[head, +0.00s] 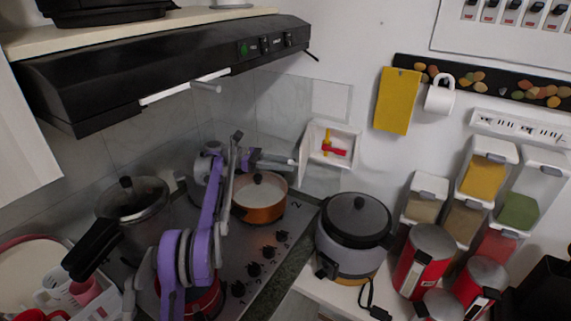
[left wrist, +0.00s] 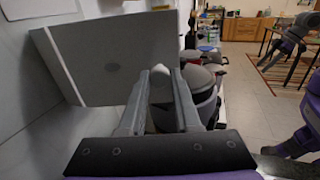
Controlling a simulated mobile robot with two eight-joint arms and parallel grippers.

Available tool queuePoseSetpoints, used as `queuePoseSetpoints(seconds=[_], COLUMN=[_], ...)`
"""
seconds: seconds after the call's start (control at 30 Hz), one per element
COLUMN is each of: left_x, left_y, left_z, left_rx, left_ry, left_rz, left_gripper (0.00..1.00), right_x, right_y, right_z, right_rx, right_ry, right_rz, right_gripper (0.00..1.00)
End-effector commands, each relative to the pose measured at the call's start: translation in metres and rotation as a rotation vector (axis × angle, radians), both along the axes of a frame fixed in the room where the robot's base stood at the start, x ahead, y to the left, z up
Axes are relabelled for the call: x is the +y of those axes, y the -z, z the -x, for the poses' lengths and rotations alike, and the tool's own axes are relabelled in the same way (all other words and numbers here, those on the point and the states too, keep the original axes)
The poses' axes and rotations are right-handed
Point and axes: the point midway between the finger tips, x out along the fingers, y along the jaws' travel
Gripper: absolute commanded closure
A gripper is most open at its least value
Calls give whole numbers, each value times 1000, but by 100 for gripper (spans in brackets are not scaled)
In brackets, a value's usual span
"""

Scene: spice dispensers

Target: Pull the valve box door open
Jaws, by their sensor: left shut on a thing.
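The valve box (head: 342,139) is a white box on the wall, and its interior shows a yellow and red valve (head: 333,147). Its door (head: 303,152) stands open at the box's left side, seen nearly edge-on. In the left wrist view the door is a grey panel (left wrist: 85,60) with a round mark. My left gripper (head: 292,163) is at the door's outer edge. Its fingers (left wrist: 160,76) are closed around a small pale part, apparently the door's handle; the exact contact is partly hidden. My right gripper is not in view.
Below the box are an orange pot (head: 262,212) on the stove and a rice cooker (head: 352,240). A pressure cooker (head: 130,205) stands at the left. A range hood (head: 170,70) hangs above. Red canisters (head: 423,262) and spice dispensers (head: 483,180) fill the right counter.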

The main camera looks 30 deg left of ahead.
Motion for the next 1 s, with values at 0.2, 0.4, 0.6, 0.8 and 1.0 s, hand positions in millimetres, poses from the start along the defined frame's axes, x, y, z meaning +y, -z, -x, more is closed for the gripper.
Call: queuePoseSetpoints(seconds=[0.2,0.4,0.6,0.8,1.0], left_x=[0,0,11,43,67], left_y=[1,0,1,1,0], left_z=[0,0,3,13,20], left_rx=[0,0,0,0,-1], left_ry=[1,0,-2,-2,0], left_rz=[-1,0,0,0,0], left_gripper=[39,39,39,39,39], right_x=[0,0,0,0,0], right_y=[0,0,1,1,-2], right_z=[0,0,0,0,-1], right_rx=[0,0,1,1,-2], right_ry=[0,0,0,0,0], right_rz=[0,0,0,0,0], right_gripper=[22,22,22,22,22])
